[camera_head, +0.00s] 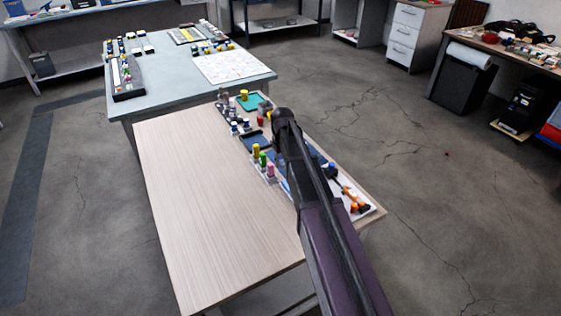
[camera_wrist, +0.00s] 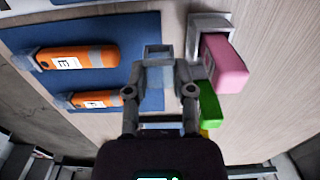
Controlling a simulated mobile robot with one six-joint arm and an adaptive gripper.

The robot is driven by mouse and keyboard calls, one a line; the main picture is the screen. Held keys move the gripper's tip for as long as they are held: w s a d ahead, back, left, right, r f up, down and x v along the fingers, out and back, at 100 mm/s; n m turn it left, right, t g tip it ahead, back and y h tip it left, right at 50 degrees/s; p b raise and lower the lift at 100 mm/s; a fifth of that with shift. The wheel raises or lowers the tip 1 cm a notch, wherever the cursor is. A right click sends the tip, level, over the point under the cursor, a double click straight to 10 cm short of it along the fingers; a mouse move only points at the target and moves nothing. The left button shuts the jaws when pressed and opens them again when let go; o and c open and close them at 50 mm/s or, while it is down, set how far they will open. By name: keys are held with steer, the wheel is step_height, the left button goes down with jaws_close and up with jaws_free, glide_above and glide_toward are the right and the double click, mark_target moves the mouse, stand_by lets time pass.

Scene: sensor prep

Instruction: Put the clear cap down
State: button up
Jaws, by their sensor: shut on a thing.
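My gripper (camera_wrist: 163,88) is shut on the clear cap (camera_wrist: 158,76), a pale see-through piece between its fingers in the wrist view. The cap shows over the edge region of a blue mat (camera_wrist: 143,28); whether it touches the mat cannot be told. In the head view my arm hides the gripper and the cap.
Two orange-and-grey labelled sensors (camera_wrist: 78,57) lie left of my gripper on the mat. A pink block (camera_wrist: 224,65) in a grey holder and a green block (camera_wrist: 208,102) stand close on the right. The wooden table's (camera_head: 205,210) left part is clear.

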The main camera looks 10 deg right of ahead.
steer(key=w, duration=0.4)
steer(key=shift+f, duration=0.2)
steer(key=shift+w, duration=0.45)
steer(key=shift+w+f+b, duration=0.2)
steer(key=shift+f+b, duration=0.45)
steer(key=shift+b, duration=0.15)
steer(key=shift+f+b, duration=1.15)
steer(key=shift+d+f, duration=0.1)
steer(key=shift+f, duration=0.1)
steer(key=o, duration=0.9)
steer(key=shift+c, duration=0.2)
steer(key=shift+r, duration=0.25)
